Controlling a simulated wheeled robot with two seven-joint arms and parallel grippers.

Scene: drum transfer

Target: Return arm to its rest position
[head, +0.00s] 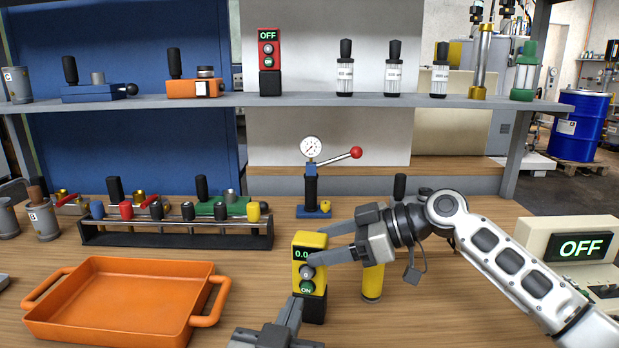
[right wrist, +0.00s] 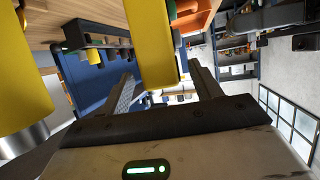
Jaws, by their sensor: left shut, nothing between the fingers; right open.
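A yellow meter box (head: 308,262) on a black base stands on the bench, with a green display, a knob and a green ON button. My right gripper (head: 323,243) comes from the right, its open fingers beside the box's upper part. In the right wrist view a yellow body (right wrist: 150,45) reaches between the spread fingers; I cannot tell whether they touch it. My left gripper (head: 295,305) is shut and empty at the bottom, its tips in front of the box's lower part. A yellow cylinder (head: 372,283) stands behind my right gripper, partly hidden.
An orange tray (head: 110,300) lies at the left. Behind it is a rack (head: 180,235) of colored-capped items. A gauge press (head: 312,185) with a red-knobbed lever stands at the back. A cream unit (head: 560,235) reading OFF is at the right. A loaded shelf (head: 220,100) spans above.

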